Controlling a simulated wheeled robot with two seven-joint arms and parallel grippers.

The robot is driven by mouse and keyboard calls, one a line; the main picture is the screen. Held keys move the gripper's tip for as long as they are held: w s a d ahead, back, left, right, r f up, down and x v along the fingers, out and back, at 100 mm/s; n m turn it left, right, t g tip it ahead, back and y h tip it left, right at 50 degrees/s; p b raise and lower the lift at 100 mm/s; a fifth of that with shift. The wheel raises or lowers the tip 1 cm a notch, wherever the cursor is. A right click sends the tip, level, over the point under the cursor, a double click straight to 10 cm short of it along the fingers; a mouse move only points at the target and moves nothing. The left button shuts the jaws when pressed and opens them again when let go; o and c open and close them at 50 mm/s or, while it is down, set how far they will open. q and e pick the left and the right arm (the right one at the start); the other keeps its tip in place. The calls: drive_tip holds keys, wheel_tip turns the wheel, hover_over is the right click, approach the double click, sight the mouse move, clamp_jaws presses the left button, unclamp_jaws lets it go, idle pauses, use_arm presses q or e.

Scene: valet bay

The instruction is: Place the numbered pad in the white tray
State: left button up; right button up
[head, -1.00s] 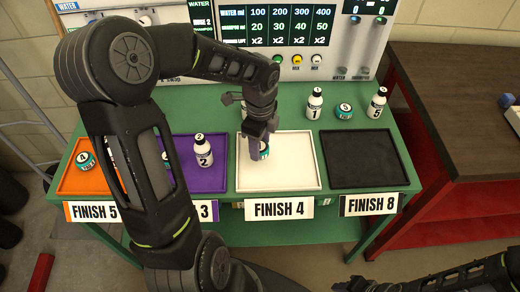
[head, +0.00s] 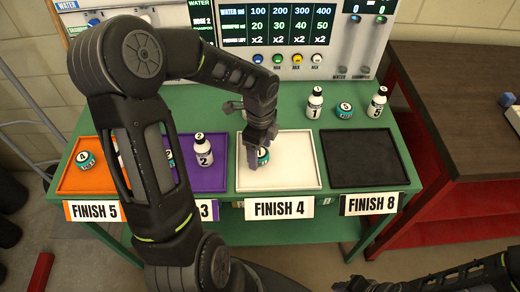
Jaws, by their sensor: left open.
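The white tray (head: 295,170) sits on the green table behind the FINISH 4 label. A round teal-and-white numbered pad (head: 263,157) rests in its left part, partly hidden by my left gripper. My left gripper (head: 254,158) is open, its fingers pointing down at the pad. Another numbered pad (head: 345,110) stands at the back right between two bottles. A third numbered pad (head: 86,160) lies in the orange tray (head: 82,184). My right arm shows at the bottom right, but its gripper is not clear.
The black tray (head: 365,160) is empty. The purple tray (head: 215,184) holds a bottle (head: 204,152) marked 2. A bottle marked 1 (head: 314,104) and one marked 5 (head: 377,103) stand at the back right. A control panel (head: 290,40) rises behind the table.

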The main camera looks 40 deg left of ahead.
sight(260, 152)
use_arm(q)
wheel_tip(260, 152, up, 12)
drive_tip(key=shift+r, duration=0.2)
idle(0.4)
